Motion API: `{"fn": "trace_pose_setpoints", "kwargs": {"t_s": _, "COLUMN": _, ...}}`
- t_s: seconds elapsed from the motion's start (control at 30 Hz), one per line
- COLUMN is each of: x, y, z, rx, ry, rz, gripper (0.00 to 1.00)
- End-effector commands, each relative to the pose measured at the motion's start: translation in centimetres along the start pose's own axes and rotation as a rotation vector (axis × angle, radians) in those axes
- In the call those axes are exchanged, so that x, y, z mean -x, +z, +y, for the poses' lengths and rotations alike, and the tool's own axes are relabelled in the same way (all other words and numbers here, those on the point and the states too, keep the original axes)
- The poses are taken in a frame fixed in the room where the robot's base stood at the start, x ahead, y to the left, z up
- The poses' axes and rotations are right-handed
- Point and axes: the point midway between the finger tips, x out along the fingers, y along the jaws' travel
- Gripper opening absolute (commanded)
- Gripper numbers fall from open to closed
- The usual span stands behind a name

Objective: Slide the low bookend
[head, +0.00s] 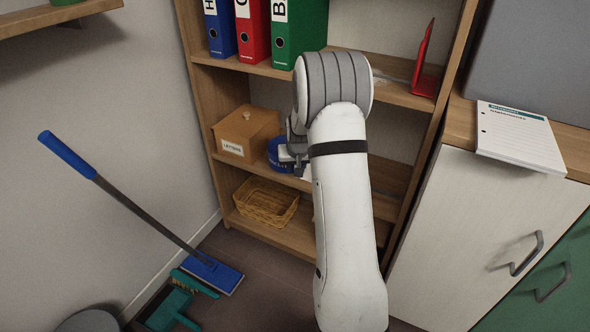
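A red L-shaped bookend (426,68) stands upright at the right end of the shelf that holds the binders. My gripper (290,153) is at the shelf below, at its front, apart from the red bookend. My arm hides much of that lower shelf, so I cannot see whether another bookend stands there. A blue object (277,154) with pale marks is right beside my gripper and partly hidden by it. I cannot tell what it is or whether the gripper touches it. The fingers are too small and covered to show if they are open.
Blue, red and green binders (252,30) stand above. A cabinet (490,215) with an overhanging notepad (520,139) is close on the right.

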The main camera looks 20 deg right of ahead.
Motion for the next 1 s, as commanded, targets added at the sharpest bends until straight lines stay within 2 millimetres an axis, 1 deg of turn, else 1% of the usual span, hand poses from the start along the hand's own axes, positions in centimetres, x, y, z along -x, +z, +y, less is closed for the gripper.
{"fn": "trace_pose_setpoints", "kwargs": {"t_s": 0.23, "x": -0.07, "y": 0.00, "z": -0.05, "rx": 0.001, "ry": 0.000, "rz": 0.000, "gripper": 0.31}}
{"fn": "trace_pose_setpoints", "kwargs": {"t_s": 0.6, "x": -0.06, "y": 0.02, "z": -0.09, "rx": 0.001, "ry": 0.000, "rz": -0.001, "gripper": 0.00}}
{"fn": "trace_pose_setpoints", "kwargs": {"t_s": 1.0, "x": -0.07, "y": 0.06, "z": -0.13, "rx": 0.002, "ry": -0.001, "rz": -0.001, "gripper": 0.00}}
